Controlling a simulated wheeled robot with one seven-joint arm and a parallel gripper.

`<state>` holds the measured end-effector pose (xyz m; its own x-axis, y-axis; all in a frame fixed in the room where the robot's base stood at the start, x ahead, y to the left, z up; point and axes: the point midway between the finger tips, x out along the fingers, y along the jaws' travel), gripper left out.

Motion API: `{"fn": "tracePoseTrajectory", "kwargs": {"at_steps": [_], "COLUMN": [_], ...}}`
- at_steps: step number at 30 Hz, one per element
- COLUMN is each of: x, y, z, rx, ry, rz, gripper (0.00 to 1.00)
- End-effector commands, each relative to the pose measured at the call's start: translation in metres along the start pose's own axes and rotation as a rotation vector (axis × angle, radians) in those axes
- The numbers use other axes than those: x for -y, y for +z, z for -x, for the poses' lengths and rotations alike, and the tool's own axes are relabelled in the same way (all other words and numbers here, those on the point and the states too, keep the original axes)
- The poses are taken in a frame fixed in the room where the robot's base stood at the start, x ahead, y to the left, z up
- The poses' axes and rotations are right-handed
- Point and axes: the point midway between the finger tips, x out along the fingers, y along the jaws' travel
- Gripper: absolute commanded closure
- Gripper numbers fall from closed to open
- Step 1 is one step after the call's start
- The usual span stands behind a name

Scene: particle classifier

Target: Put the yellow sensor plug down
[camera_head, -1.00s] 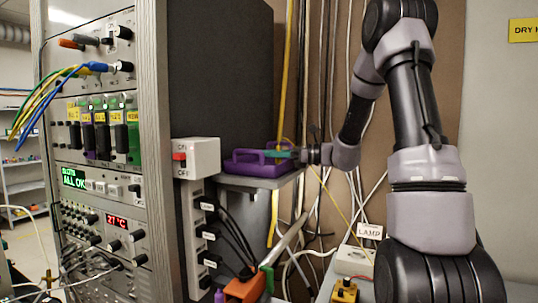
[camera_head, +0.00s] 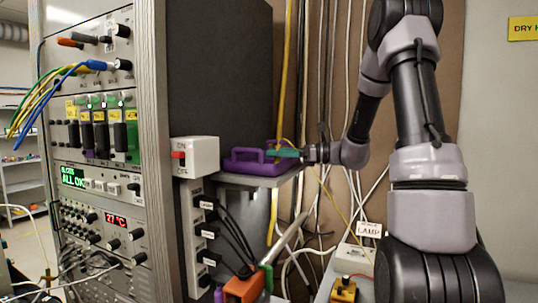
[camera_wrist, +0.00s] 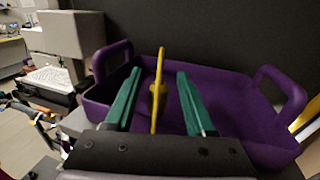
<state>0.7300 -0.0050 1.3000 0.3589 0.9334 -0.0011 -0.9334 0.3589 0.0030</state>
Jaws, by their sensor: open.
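The yellow sensor plug (camera_wrist: 158,92) shows in the wrist view between my gripper's two green fingers, with a gap on either side of it. It appears over or in the purple tray (camera_wrist: 245,98); I cannot tell whether it touches the tray floor. My gripper (camera_wrist: 155,95) is open, its fingertips over the tray. In the head view my gripper (camera_head: 285,153) is at the purple tray (camera_head: 245,167), which sits on a grey shelf beside the rack. The plug is too small to make out clearly there.
The instrument rack (camera_head: 100,190) stands at the left, with a white ON/OFF switch box (camera_head: 197,157) beside the tray. Cables hang behind the shelf. An orange object (camera_head: 243,289) and a white LAMP box (camera_head: 355,257) are lower down.

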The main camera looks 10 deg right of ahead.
Motion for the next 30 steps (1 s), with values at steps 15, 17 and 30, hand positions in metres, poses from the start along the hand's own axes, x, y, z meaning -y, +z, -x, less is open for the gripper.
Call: {"fn": "tracePoseTrajectory", "kwargs": {"at_steps": [15,17,30], "x": [0.000,-0.005,-0.158], "y": [0.000,0.002,-0.005], "z": [0.089,0.089,0.064], "rx": [-0.001,-0.015,-0.608], "ry": [0.000,0.011,0.406], "rz": [0.001,0.013,0.618], "gripper": [0.45,0.45,0.45]}}
